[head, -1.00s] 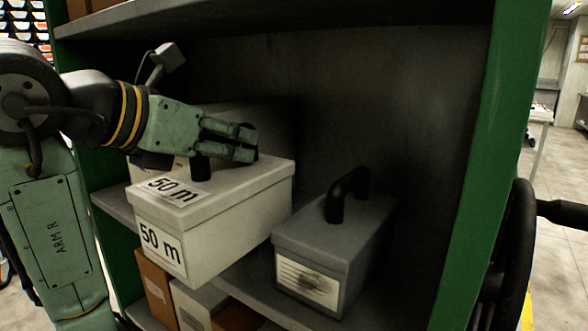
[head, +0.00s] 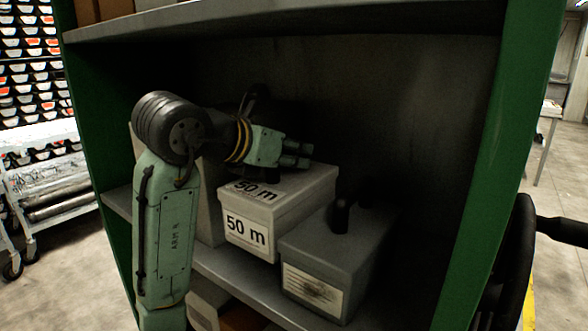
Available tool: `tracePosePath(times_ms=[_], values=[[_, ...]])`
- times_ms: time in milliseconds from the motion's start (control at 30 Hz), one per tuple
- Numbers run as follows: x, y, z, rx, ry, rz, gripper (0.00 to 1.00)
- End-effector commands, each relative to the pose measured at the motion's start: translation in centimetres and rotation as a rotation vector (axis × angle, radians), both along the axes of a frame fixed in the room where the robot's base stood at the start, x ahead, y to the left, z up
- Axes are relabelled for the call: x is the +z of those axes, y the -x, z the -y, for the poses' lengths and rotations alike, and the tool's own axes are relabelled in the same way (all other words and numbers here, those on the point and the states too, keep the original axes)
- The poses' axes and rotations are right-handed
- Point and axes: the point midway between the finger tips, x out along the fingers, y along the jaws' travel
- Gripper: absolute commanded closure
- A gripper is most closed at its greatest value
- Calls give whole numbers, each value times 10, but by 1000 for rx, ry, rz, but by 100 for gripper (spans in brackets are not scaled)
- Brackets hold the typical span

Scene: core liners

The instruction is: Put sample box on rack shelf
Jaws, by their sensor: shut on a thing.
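The white sample box (head: 250,238), labelled "50 m" on its lid and front, is inside the green-framed rack, over the middle shelf (head: 232,272). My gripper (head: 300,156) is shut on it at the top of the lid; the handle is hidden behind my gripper. The box looks level. Its lower edge is close to the shelf board, and I cannot tell whether it touches.
A grey box (head: 325,255) with a black handle (head: 341,212) stands close at the right, its corner overlapping the sample box in view. A pale box (head: 208,215) is at the left, partly behind my arm. The upper shelf (head: 300,18) lies above my arm. A black handwheel (head: 515,260) is outside at the right.

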Motion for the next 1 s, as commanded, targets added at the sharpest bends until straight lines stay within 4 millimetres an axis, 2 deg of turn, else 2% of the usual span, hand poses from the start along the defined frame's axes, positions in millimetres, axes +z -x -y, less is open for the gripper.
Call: tracePosePath(times_ms=[300,767,800,1000], values=[[-29,0,0,-1,3,2,100],[-38,-3,2,1,2,5,100],[-38,-3,2,0,1,1,79],[-38,-3,2,0,1,1,66]])
